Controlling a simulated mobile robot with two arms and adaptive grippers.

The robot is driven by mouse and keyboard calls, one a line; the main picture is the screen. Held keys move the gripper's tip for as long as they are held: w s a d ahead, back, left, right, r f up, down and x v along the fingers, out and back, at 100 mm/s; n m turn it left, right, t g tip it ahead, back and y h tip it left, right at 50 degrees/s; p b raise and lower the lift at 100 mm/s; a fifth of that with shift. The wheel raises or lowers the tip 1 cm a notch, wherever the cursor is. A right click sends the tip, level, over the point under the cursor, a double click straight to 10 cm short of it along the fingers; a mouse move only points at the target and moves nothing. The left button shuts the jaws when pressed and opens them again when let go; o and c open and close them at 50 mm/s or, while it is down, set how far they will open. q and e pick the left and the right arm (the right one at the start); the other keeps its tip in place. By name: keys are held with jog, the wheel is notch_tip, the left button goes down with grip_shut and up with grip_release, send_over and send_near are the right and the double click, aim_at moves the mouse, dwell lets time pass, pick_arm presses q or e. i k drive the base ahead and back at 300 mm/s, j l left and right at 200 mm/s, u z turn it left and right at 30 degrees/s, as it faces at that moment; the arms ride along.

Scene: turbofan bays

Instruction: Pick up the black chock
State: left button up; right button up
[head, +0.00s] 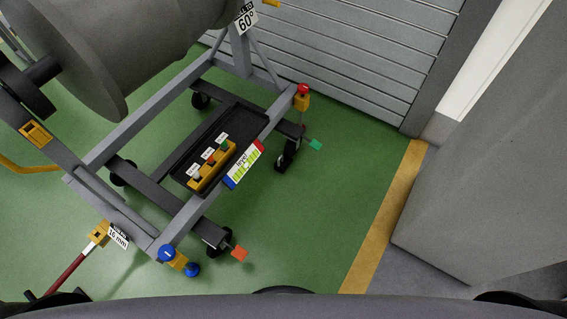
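I cannot make out a black chock for certain in the head view. The dark shapes on the floor under the grey wheeled stand (130,139) look like its casters, such as the black caster at the right (288,157) and the one at the front (217,240). Neither of my grippers shows; only the dark edges of my own body line the bottom of the picture.
A black tray (180,166) on the stand holds a yellow block (208,172). A large grey cylindrical body rests above the stand. A red-handled tool (68,272) is at lower left. Green floor (330,215) is clear right of the stand, up to a yellow stripe (385,225) and grey block (480,190).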

aim_at(281, 164)
jog(key=i+l, duration=1)
jog(key=l+u, duration=0.05)
